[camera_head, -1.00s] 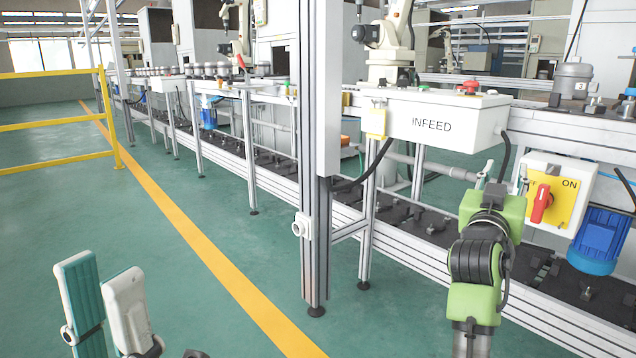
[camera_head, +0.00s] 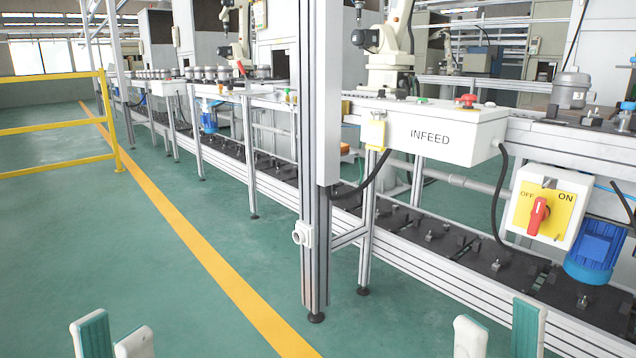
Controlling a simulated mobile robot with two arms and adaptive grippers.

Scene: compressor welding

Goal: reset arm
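My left gripper (camera_head: 113,338) shows at the bottom left edge of the head view. Its two white fingers, one with a teal pad, stand apart with nothing between them. My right gripper (camera_head: 499,332) shows at the bottom edge right of the middle. Its white fingers, one with a teal pad, are also apart and empty. Both point upward in the picture, clear of the line. Only the finger ends show; the rest of both arms is out of view.
An aluminium post (camera_head: 316,255) stands mid-picture. Right of it are the white INFEED box (camera_head: 430,133), a yellow OFF/ON switch plate (camera_head: 525,216) with a red knob (camera_head: 538,214), and a blue motor (camera_head: 596,250). A yellow railing (camera_head: 60,122) stands left. The green floor is open at left.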

